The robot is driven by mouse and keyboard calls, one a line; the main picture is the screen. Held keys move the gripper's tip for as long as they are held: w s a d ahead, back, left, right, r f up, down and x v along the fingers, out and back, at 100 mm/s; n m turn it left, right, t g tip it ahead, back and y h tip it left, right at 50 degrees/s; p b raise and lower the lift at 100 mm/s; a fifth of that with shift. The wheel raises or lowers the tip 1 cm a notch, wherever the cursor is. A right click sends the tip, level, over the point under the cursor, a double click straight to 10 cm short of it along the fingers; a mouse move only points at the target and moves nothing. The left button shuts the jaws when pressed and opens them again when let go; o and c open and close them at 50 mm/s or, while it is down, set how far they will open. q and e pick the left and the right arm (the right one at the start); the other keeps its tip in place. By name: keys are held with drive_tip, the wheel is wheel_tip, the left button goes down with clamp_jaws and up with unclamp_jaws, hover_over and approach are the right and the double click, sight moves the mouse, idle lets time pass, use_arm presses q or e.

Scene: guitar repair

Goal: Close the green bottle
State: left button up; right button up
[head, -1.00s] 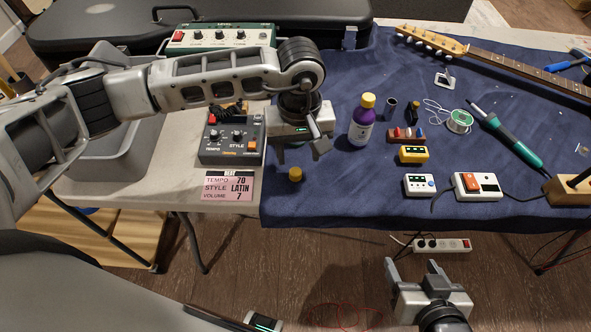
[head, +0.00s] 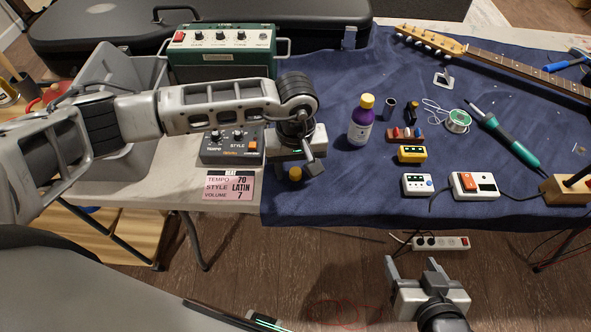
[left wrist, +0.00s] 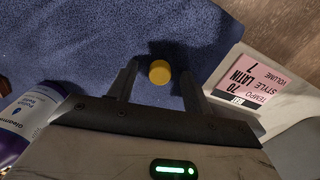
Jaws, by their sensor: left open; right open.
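A loose yellow cap (head: 295,174) lies on the blue cloth near its front left corner. My left gripper (head: 294,170) is over it, open and pointing down. In the left wrist view the cap (left wrist: 159,72) sits between the two spread fingers, with a gap on each side. I see no green bottle; my left arm hides part of the table. A purple bottle (head: 361,125) with a white label and a yellow cap on stands upright to the right of the left gripper. My right gripper (head: 412,266) is open and empty, in front of the table.
A drum machine (head: 230,150) and a pink settings card (head: 229,186) are left of the cloth. A green amplifier (head: 222,62) stands behind my left arm. Small pedals (head: 419,185) and a soldering iron (head: 505,135) lie to the right.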

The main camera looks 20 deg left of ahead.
sight(296, 171)
use_arm(q)
drive_tip(key=c, duration=1)
drive_tip(key=shift+c, duration=0.2)
drive_tip(key=shift+r, duration=0.55)
wheel_tip(296, 171, up, 2)
drive_tip(key=shift+r, duration=0.2)
drive_tip(key=s+d+r+b, duration=0.2)
drive_tip(key=s+d+r, duration=0.2)
drive_tip(key=s+r, duration=0.5)
drive_tip(key=s, duration=0.4)
drive_tip(key=shift+s+r, duration=0.25)
drive_tip(key=shift+w+a, duration=0.1)
drive_tip(key=shift+a, duration=0.05)
